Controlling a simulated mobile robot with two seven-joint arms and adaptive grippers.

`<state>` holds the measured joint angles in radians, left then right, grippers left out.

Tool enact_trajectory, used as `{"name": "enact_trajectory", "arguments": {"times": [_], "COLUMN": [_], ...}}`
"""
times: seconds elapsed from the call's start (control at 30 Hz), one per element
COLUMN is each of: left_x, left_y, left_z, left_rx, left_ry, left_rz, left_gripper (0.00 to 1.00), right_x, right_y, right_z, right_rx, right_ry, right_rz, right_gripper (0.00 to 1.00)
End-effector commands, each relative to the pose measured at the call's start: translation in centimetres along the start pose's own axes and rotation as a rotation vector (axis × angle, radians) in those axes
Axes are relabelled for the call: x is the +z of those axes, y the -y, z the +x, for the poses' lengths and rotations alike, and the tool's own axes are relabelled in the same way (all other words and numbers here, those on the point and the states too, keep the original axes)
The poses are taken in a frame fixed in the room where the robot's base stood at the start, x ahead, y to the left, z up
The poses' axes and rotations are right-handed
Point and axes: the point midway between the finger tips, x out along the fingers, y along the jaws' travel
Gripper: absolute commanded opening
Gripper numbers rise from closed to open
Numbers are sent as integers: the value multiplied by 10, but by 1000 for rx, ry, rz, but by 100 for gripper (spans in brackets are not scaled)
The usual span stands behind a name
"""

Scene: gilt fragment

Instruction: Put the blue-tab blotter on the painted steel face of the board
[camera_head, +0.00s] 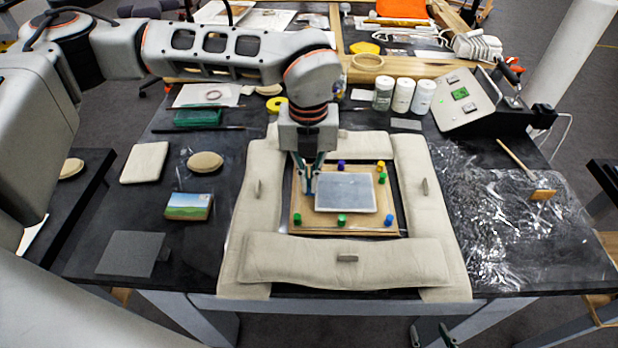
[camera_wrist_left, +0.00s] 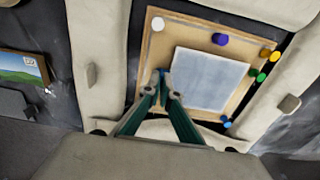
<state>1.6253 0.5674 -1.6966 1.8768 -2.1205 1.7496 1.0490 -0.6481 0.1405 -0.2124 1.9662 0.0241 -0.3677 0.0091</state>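The board (camera_head: 300,222) lies flat on the table inside a frame of beige cushions, with coloured pins around its face. The grey-blue blotter (camera_head: 345,192) is over the middle of the board; it also shows in the wrist view (camera_wrist_left: 208,78). I cannot tell whether it touches the face, which it largely hides. My left gripper (camera_head: 309,190) points down at the blotter's left edge. Its fingertips are close together around a blue tab (camera_wrist_left: 163,75) there. My right gripper (camera_head: 431,334) shows only as two dark fingertips, apart and empty, at the bottom edge.
Padded cushions (camera_head: 345,262) surround the board closely. A picture block (camera_head: 188,206), beige pads (camera_head: 145,162) and a grey sheet (camera_head: 130,253) lie to the left. Clear crinkled film (camera_head: 500,220) covers the right. White jars (camera_head: 403,95) and a control box (camera_head: 463,100) stand behind.

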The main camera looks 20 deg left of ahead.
Motion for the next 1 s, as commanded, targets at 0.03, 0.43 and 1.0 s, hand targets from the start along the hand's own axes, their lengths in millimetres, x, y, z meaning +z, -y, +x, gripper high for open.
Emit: {"name": "enact_trajectory", "arguments": {"times": [0.03,0.43,1.0], "left_x": [0,0,0], "left_y": [0,0,0], "left_z": [0,5,9], "left_rx": [0,0,0], "left_ry": [0,0,0], "left_rz": [0,0,0], "left_gripper": [0,0,5], "right_x": [0,7,9], "right_y": [0,2,2], "right_z": [0,2,2], "right_rx": [0,-2,-2], "right_ry": [0,9,10], "right_rz": [0,2,2], "right_gripper": [40,40,40]}}
